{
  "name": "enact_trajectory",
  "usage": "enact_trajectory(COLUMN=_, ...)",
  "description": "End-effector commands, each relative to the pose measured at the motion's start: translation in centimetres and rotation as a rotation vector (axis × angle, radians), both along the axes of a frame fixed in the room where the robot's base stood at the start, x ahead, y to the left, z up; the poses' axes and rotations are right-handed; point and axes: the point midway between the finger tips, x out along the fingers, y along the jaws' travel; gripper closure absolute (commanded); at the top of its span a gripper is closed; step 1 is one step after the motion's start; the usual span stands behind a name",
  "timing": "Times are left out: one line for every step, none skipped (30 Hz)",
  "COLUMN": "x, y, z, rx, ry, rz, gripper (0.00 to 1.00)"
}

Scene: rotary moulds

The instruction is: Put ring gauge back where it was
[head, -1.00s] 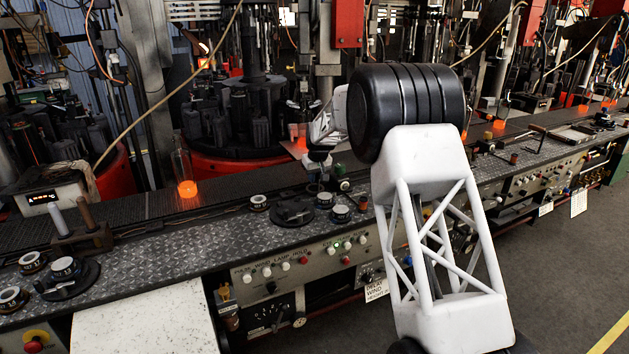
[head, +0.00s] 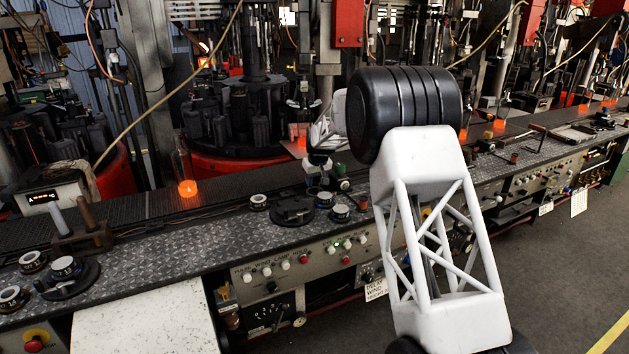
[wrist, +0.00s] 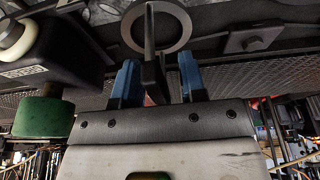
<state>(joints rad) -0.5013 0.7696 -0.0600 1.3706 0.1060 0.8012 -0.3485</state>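The ring gauge, a flat light-grey ring (wrist: 178,40), shows at the top of the wrist view, just beyond my fingertips. A dark narrow bar (wrist: 150,35) crosses the ring and runs back into the space between the fingers. Whether this bar is the ring's handle or a separate post is unclear. My gripper (wrist: 159,75) has two blue-padded fingers standing apart, one on each side of the bar. A gap shows between the bar and the right finger; contact on the left is unclear. In the head view my gripper is low over the bench, small and partly hidden by my arm.
The metal bench (head: 150,262) carries several round dial-like pieces, including a black disc (head: 292,211). A glowing bottle (head: 186,180) stands behind the bench, near the moulds.

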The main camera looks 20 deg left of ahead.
Motion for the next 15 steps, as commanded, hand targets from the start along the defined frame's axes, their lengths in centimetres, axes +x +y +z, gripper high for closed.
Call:
enact_trajectory(x=0.0, y=0.0, z=0.0, rx=0.0, ry=0.0, rz=0.0, gripper=0.62)
enact_trajectory(x=0.0, y=0.0, z=0.0, rx=0.0, ry=0.0, rz=0.0, gripper=0.62)
enact_trajectory(x=0.0, y=0.0, z=0.1, rx=0.0, ry=0.0, rz=0.0, gripper=0.62)
enact_trajectory(x=0.0, y=0.0, z=0.1, rx=0.0, ry=0.0, rz=0.0, gripper=0.62)
enact_trajectory(x=0.0, y=0.0, z=0.2, rx=0.0, ry=0.0, rz=0.0, gripper=0.62)
enact_trajectory(x=0.0, y=0.0, z=0.3, rx=0.0, ry=0.0, rz=0.0, gripper=0.62)
enact_trajectory(x=0.0, y=0.0, z=0.4, rx=0.0, ry=0.0, rz=0.0, gripper=0.62)
enact_trajectory(x=0.0, y=0.0, z=0.5, rx=0.001, ry=-0.001, rz=0.0, gripper=0.62)
enact_trajectory(x=-0.1, y=-0.1, z=0.7, rx=0.001, ry=-0.001, rz=0.0, gripper=0.62)
enact_trajectory(x=-0.1, y=-0.1, z=0.9, rx=0.001, ry=-0.001, rz=0.0, gripper=0.62)
enact_trajectory(x=-0.1, y=-0.2, z=1.1, rx=0.001, ry=-0.001, rz=0.0, gripper=0.62)
enact_trajectory(x=-0.2, y=-0.2, z=1.4, rx=0.001, ry=-0.001, rz=0.0, gripper=0.62)
enact_trajectory(x=-0.2, y=-0.3, z=1.7, rx=0.001, ry=-0.001, rz=0.0, gripper=0.62)
enact_trajectory(x=-0.3, y=-0.3, z=1.9, rx=0.001, ry=-0.001, rz=0.0, gripper=0.62)
enact_trajectory(x=-0.4, y=-0.4, z=2.4, rx=0.001, ry=-0.001, rz=0.0, gripper=0.62)
